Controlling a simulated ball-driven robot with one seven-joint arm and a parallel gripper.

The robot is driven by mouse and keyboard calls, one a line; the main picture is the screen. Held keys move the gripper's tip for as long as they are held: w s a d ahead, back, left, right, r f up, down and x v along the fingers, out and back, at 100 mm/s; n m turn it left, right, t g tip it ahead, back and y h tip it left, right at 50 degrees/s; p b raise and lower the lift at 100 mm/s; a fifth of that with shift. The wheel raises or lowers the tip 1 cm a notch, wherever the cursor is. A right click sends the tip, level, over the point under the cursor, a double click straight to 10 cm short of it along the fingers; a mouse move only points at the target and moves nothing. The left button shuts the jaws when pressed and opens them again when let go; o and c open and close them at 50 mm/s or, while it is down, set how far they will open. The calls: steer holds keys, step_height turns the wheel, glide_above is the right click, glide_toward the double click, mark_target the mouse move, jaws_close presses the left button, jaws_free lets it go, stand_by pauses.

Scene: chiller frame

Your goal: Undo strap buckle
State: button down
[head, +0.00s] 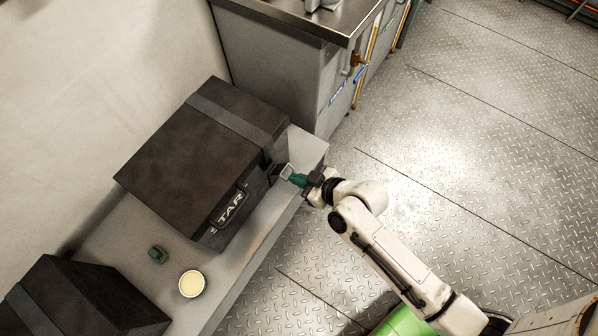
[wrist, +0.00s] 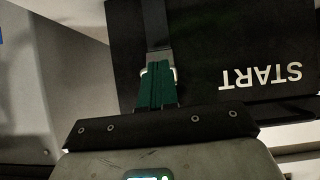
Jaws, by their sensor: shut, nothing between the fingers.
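A large black case (head: 195,150) with a grey strap (head: 228,115) over its lid stands on a light grey bench. The strap runs down the case's right-hand side to a pale metal buckle (head: 286,170). My gripper (head: 295,179) has green fingers and is at the buckle, beside the case. In the wrist view the green fingers (wrist: 156,84) are together with nothing between them. They overlap the lower part of the buckle (wrist: 158,60), so I cannot tell if they touch it. The strap (wrist: 153,20) runs up from the buckle, left of the upside-down START lettering (wrist: 260,77).
The bench (head: 285,210) also holds a round cream-topped container (head: 192,283) and a small green object (head: 157,254). A second black case (head: 85,300) is at the lower left. A metal-topped cabinet (head: 290,70) stands behind. The tread-plate floor (head: 470,150) at right is clear.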

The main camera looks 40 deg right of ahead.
steer(key=shift+s+f+t+y+b, duration=0.2)
steer(key=shift+f+t+b, duration=0.35)
steer(key=shift+b, duration=1.35)
steer(key=shift+s+f+t+y+b, duration=0.2)
steer(key=shift+f+t+b, duration=0.35)
steer(key=shift+b, duration=1.35)
steer(key=shift+s+d+f+t+y+b, duration=0.1)
steer(key=shift+f+t+y+b, duration=0.7)
steer(key=shift+b, duration=3.1)
steer(key=shift+f+t+h+b, duration=0.4)
steer(key=shift+f+b, duration=0.4)
steer(key=shift+b, duration=0.5)
steer(key=shift+f+b, duration=0.75)
steer(key=shift+b, duration=0.55)
steer(key=shift+f, duration=0.1)
